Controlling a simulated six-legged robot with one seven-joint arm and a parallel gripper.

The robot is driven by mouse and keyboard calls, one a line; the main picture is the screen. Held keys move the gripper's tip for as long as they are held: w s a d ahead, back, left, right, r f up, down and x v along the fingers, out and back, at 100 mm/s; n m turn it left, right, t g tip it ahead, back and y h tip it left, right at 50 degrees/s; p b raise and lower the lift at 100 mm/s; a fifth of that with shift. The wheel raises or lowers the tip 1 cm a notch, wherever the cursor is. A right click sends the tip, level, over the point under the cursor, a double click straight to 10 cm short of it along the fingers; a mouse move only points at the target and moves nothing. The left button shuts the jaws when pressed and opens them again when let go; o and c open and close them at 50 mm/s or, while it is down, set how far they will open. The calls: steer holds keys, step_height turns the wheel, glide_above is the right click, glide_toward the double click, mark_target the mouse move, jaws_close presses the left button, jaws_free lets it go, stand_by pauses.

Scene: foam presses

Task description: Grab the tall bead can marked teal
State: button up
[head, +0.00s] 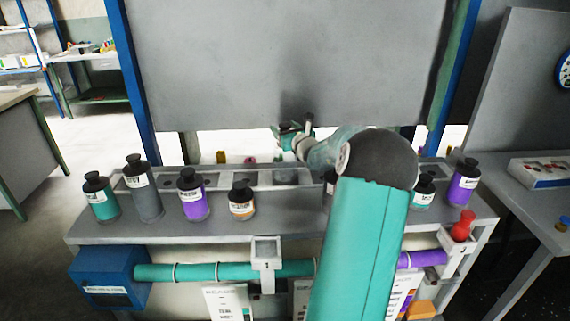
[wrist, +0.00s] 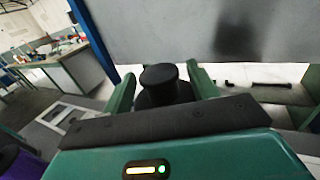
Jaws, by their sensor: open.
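A teal can (head: 101,200) with a black cap and white label stands upright at the left end of the bench in the head view. Another teal can (head: 423,192) stands toward the right, partly covered by my arm. My gripper (head: 290,131) is beyond the row of cans in the head view. In the wrist view my gripper (wrist: 163,84) is open. A dark cap with a dark shoulder (wrist: 160,74) shows between its green fingers. My gripper housing hides the body below, so its colour and any contact cannot be told.
On the bench (head: 285,231) stand a grey can (head: 144,192), purple cans (head: 193,197) (head: 463,184) and a short orange-banded can (head: 241,202). A large grey panel (head: 285,60) stands behind. A blue box (head: 108,277) and teal pipe are at the front.

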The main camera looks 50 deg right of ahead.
steer(key=shift+w+d, duration=0.15)
steer(key=shift+w, duration=0.05)
jaws_close()
steer(key=shift+r, duration=0.1)
